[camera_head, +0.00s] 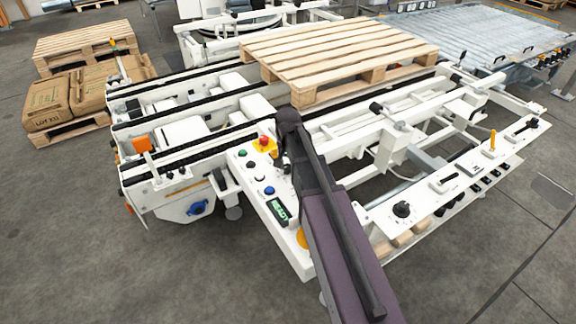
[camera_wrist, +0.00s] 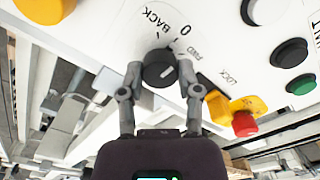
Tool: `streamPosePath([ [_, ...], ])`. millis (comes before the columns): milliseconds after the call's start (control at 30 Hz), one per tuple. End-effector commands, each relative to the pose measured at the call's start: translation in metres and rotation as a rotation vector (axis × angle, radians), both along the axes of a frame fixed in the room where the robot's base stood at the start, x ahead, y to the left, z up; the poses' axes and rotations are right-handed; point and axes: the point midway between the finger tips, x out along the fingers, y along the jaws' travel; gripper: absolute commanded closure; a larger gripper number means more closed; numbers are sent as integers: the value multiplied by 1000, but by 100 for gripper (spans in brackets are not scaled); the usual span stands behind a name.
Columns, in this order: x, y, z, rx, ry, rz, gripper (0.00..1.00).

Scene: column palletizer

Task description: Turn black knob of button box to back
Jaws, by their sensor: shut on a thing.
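The black knob (camera_wrist: 159,75) is in the upper middle of the wrist view, on the white panel of the button box (camera_wrist: 110,18). BACK, 0 and FWD are printed around it. A short white mark on the knob faces right in the picture, on the FWD side rather than toward BACK. My gripper (camera_wrist: 161,68) has one finger on each side of the knob and is shut on it.
Near the knob, a red button (camera_wrist: 244,124) sits on a yellow base beside the LOCK print. Black (camera_wrist: 289,53) and green (camera_wrist: 302,85) buttons lie to the right, a yellow dome (camera_wrist: 44,6) upper left. A wooden pallet (camera_head: 330,50) rests on the conveyor behind.

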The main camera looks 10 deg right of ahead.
Motion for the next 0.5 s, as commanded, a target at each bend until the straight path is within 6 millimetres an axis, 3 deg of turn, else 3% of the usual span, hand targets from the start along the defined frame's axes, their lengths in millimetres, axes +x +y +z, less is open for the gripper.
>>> streamPosePath([
  [500,-1,0,0,-1,1,490,100],
])
